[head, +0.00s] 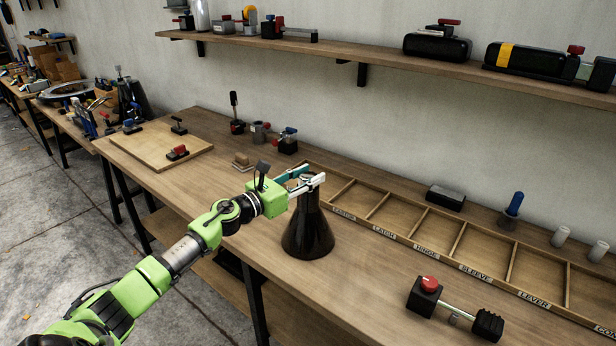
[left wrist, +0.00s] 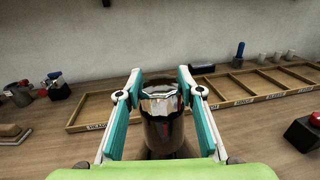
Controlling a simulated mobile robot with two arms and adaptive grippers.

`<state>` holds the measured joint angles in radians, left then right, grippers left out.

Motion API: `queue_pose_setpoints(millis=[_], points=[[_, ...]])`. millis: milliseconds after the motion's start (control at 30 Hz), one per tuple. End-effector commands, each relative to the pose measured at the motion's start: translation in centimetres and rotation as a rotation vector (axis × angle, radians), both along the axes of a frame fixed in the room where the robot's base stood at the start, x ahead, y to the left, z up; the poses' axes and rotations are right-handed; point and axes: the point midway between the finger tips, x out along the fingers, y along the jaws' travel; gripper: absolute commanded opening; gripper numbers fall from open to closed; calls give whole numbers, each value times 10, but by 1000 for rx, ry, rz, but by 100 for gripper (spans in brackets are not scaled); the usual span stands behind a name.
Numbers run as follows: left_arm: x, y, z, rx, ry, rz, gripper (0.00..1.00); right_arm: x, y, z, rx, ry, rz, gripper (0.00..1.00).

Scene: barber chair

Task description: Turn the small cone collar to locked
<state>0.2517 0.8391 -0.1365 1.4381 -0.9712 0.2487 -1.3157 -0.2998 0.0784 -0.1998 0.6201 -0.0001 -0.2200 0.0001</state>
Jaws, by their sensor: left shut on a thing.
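A dark, glossy cone (head: 308,235) stands upright on the wooden bench, near its front edge. Its narrow top carries the small collar, a shiny metallic band that shows in the left wrist view (left wrist: 161,102). My left gripper (head: 316,181) is at the top of the cone, shut on the collar, with one finger on each side. In the left wrist view the dark cone body shows below the collar, between the teal-and-white fingers. The fingers hide much of the collar in the head view. I cannot read any lock mark. My right gripper is not in view.
A labelled wooden compartment tray (head: 398,238) lies behind and right of the cone. A red-knobbed device (head: 428,290) with a rod is at front right. A wooden board (head: 150,147) with small clamps lies at left. A loaded shelf (head: 360,59) runs above.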

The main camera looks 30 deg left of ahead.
Motion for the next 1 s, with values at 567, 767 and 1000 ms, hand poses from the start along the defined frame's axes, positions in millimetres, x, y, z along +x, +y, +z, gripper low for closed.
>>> queue_pose_setpoints(millis=[567,767,1000], points=[[0,0,1,1,-1,1,52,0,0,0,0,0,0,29],[-5,2,-1,0,1,1,52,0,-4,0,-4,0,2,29],[-35,8,-2,1,3,0,52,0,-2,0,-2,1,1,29]])
